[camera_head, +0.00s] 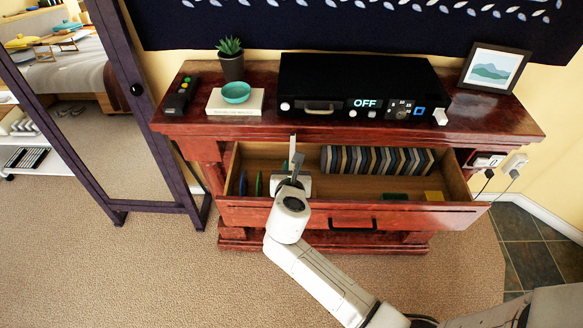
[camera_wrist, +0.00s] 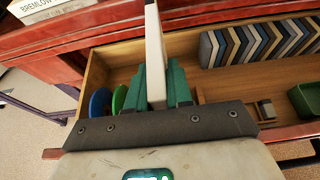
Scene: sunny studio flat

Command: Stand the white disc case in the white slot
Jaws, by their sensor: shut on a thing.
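My gripper (camera_head: 294,172) is over the open drawer, left of its middle. In the wrist view, the green fingers of my gripper (camera_wrist: 162,88) are shut on a thin white disc case (camera_wrist: 154,45), one on each side. The case is upright and seen nearly edge-on. In the head view, the white disc case (camera_head: 293,148) rises in front of the dresser's top edge. I cannot make out a white slot; my gripper and wrist hide part of the drawer.
The drawer (camera_head: 350,214) holds a row of dark, tan and blue cases (camera_head: 375,160) at back right. Blue (camera_head: 243,183) and green (camera_head: 258,184) round-edged pieces stand at left. A green box (camera_wrist: 305,102) and a yellow item (camera_head: 433,196) lie at front right.

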